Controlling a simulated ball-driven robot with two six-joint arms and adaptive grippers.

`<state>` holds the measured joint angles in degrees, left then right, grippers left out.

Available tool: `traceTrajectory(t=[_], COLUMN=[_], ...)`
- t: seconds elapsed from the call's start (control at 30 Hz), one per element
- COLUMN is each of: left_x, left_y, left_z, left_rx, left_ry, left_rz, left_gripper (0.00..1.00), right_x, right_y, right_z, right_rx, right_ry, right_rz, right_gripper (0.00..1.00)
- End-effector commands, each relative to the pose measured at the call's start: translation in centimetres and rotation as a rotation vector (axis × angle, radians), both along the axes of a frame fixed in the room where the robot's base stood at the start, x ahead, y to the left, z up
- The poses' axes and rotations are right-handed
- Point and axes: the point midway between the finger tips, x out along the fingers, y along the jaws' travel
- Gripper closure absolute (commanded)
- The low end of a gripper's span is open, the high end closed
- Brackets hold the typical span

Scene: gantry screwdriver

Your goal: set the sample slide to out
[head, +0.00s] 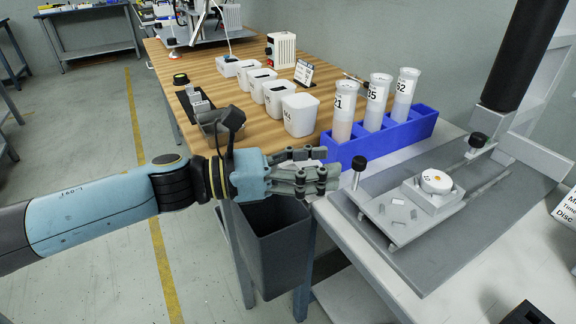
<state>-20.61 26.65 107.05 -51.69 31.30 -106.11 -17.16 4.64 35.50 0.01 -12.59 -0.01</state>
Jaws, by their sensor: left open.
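The sample slide (399,222) is a flat grey plate on two rails at the right. It carries a square block with a round white disc (436,181) and a few small metal pieces. A post with a black knob (359,163) stands at the slide's near left end. The slide's plate sits toward the left part of the rails, over the grey base (440,259). My left gripper (331,179) comes in from the left, open, its fingertips pointing right, just left of the knob. It looks apart from the knob, with nothing between its fingers. My right gripper is out of view.
A blue rack (424,124) with three labelled white tubes stands behind the slide. White containers (300,114) line the wooden table (198,72). A dark bin (275,245) is below my left gripper. A black column (522,52) rises behind the slide's far end.

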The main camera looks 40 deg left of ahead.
Motion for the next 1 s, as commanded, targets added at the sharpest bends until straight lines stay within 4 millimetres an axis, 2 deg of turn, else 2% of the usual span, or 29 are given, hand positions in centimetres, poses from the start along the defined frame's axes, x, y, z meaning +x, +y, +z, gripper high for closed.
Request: traceTrajectory(t=[0.03,0.2,0.4,1.0], left_x=[-1.0,-3.1,-4.3,-4.5], left_y=[0.7,2.4,3.4,3.6], left_z=[-0.1,-0.1,0.0,0.0], left_rx=[0.004,0.004,0.002,0.0], left_ry=[0.006,0.004,0.002,0.0], left_rz=[-0.002,-0.001,0.0,0.002], left_gripper=[0.55,0.55,0.55,0.55], right_x=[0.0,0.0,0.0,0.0], right_y=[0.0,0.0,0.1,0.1], right_z=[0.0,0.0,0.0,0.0], right_rx=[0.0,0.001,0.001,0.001], right_ry=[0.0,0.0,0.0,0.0], right_rz=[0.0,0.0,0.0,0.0], right_gripper=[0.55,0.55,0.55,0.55])
